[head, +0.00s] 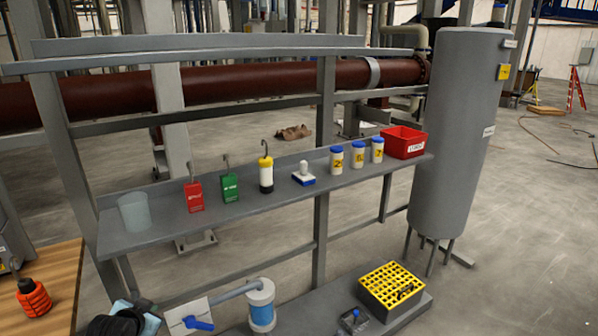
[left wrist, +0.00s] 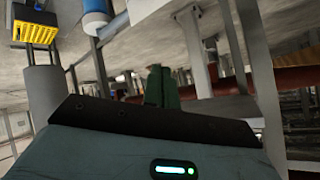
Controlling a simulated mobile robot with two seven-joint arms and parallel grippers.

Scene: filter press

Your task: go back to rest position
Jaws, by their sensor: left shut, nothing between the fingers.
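My left gripper (head: 125,318) shows at the bottom left of the head view, dark and partly cut off by the frame edge. It is low in front of the grey shelf (head: 150,236). In the left wrist view its fingers (left wrist: 162,86) stand together, shut with nothing between them. My right gripper is in neither view.
The shelf holds a cup (head: 134,211), red tag (head: 194,196), green tag (head: 230,188), several white bottles and a red bin (head: 403,142). Below are a blue-handled valve (head: 198,322), a filter cylinder (head: 262,306) and a yellow rack (head: 391,287). A grey tank (head: 455,130) stands right.

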